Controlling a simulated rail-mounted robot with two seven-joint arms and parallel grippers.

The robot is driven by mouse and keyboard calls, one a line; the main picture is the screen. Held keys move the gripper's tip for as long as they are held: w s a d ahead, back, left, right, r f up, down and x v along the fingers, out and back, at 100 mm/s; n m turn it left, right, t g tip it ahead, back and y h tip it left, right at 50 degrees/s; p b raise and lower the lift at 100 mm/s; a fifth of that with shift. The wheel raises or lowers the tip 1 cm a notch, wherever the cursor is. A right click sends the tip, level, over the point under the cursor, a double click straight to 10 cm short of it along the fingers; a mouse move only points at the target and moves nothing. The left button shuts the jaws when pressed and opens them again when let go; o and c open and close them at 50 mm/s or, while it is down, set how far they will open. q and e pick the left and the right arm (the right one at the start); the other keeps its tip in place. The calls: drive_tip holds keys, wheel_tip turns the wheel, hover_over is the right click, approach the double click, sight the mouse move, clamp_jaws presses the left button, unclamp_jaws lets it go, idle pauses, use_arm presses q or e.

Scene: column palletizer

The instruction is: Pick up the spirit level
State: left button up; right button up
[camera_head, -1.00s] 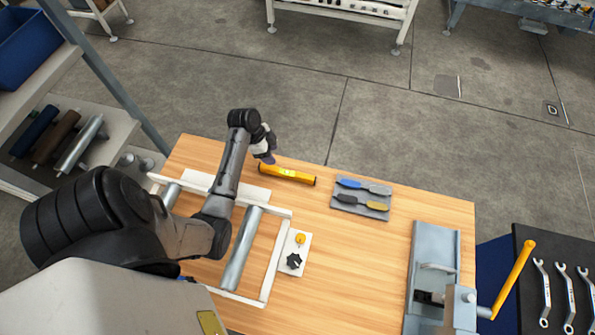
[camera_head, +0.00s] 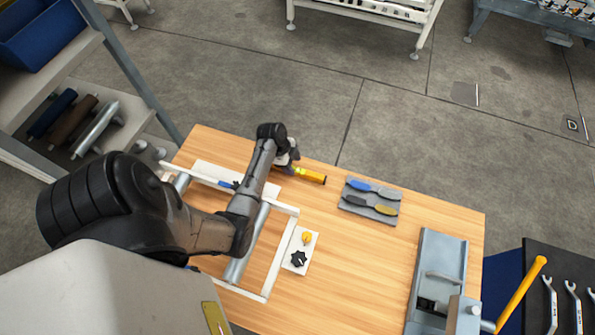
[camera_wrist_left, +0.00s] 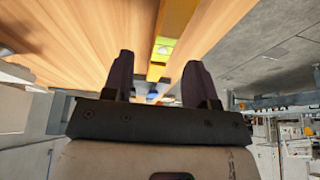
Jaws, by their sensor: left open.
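The spirit level (camera_head: 310,176) is a yellow bar lying near the far edge of the wooden table. Its left part is hidden behind my left gripper (camera_head: 288,160) in the head view. In the left wrist view the yellow bar of the level (camera_wrist_left: 178,22), with a greenish vial, runs from the top toward the gap between the fingers. My left gripper (camera_wrist_left: 157,70) is open, with two dark fingers apart and nothing held. I cannot tell whether the level is between the fingers in depth. My right gripper is not in view.
A grey tray (camera_head: 352,206) with blue- and yellow-handled tools lies right of the level. A white frame with rollers (camera_head: 275,265) is below my left arm. A small plate with a black knob (camera_head: 298,259) and a grey press fixture (camera_head: 440,262) stand nearer. The table's middle is clear.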

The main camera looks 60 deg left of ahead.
sight(297, 170)
use_arm(q)
drive_tip(key=shift+x, duration=2.55)
drive_tip(key=shift+w+a, duration=0.1)
drive_tip(key=shift+a, duration=0.05)
clamp_jaws()
